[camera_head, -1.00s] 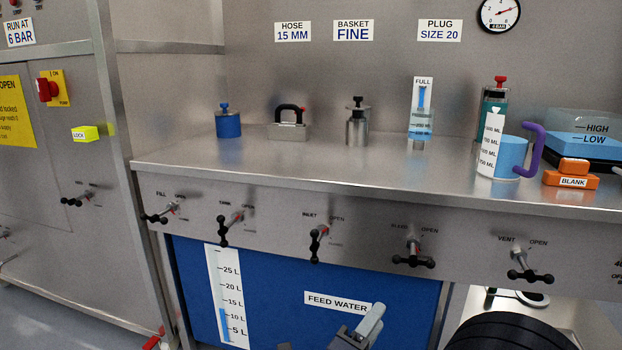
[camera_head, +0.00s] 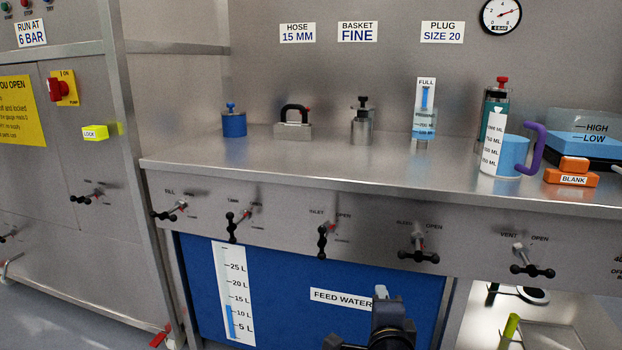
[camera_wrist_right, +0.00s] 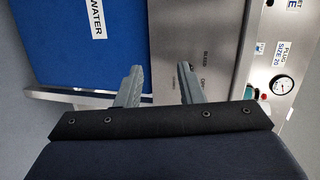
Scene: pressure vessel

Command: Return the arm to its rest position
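My right gripper (camera_head: 357,318) shows at the bottom of the head view, in front of the blue feed water panel (camera_head: 280,270). In the right wrist view its two grey fingers (camera_wrist_right: 159,88) stand apart with nothing between them. Beyond them are the steel valve panel and part of the blue panel with the "WATER" label (camera_wrist_right: 97,18). The gripper appears clear of the valves. My left gripper is in neither view.
Black-handled valves, such as the bleed valve (camera_head: 418,250) and vent valve (camera_head: 530,265), stick out from the counter front. On the steel counter (camera_head: 300,160) stand a blue weight-like cylinder (camera_head: 233,123), a measuring jug (camera_head: 510,155) and an orange blank (camera_head: 571,177).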

